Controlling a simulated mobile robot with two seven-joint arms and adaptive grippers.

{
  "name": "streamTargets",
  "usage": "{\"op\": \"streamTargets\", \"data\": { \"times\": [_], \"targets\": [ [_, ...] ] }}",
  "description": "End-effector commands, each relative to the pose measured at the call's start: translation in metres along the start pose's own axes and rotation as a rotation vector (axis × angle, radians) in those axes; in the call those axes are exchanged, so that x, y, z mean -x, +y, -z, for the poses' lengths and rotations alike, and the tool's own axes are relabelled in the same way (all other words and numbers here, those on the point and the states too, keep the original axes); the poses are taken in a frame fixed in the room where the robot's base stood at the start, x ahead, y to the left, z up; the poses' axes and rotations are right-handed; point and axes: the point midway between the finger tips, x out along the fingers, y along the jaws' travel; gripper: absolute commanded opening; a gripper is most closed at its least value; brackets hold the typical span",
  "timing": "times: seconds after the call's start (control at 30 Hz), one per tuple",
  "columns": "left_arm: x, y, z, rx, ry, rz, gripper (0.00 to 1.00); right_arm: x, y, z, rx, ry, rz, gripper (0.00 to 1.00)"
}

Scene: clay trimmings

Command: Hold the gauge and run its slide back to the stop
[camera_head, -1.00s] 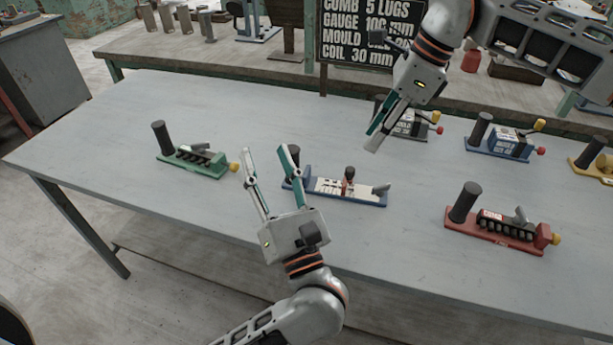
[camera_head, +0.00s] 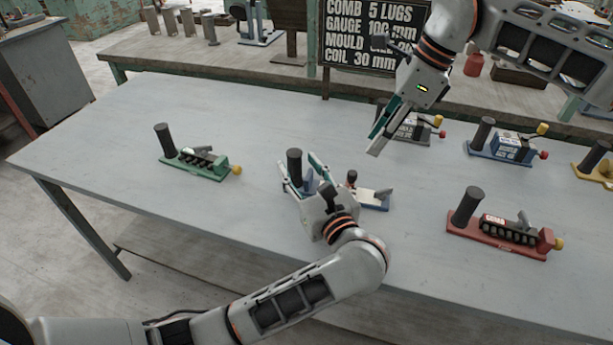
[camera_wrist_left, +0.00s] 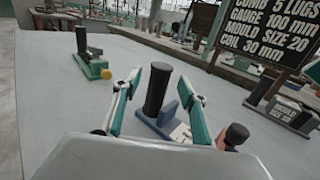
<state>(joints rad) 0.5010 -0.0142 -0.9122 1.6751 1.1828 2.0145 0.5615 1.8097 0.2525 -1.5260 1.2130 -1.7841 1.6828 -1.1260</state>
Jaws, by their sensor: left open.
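The gauge (camera_head: 373,203) is a blue base with a white plate, a black upright post (camera_head: 294,162) at its left end and a grey wedge-shaped piece at its right end. A dark, reddish knob (camera_head: 352,177) stands on it between the two. My left gripper (camera_head: 302,172) is open, with its fingers on either side of the post. In the left wrist view, the post (camera_wrist_left: 156,90) stands between the fingers with gaps at both sides, and the knob (camera_wrist_left: 236,134) is beyond the right finger. My right gripper (camera_head: 373,143) hangs above the table behind the gauge; its finger gap is unclear.
A green device (camera_head: 200,163) stands to the left and a red one (camera_head: 497,235) to the right. Grey (camera_head: 415,132), blue (camera_head: 500,148) and yellow devices stand at the back right. A sign (camera_head: 372,35) stands behind the table. The front left table is clear.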

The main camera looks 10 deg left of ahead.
Motion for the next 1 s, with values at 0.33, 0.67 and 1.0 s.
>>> {"op": "streamTargets", "data": {
  "times": [0.33, 0.67, 1.0],
  "targets": [
    [-0.033, 0.000, -0.001, 0.000, -0.001, 0.000, 0.42, 0.000, 0.000, 0.000, 0.000, 0.000, 0.000, 0.28],
    [-0.035, 0.000, 0.000, 0.000, 0.000, 0.000, 0.32, 0.000, 0.000, 0.000, 0.000, 0.000, 0.000, 0.28],
    [-0.035, 0.000, 0.000, 0.000, 0.000, 0.000, 0.00, 0.000, 0.001, 0.000, -0.009, 0.003, 0.003, 0.33]
  ]
}}
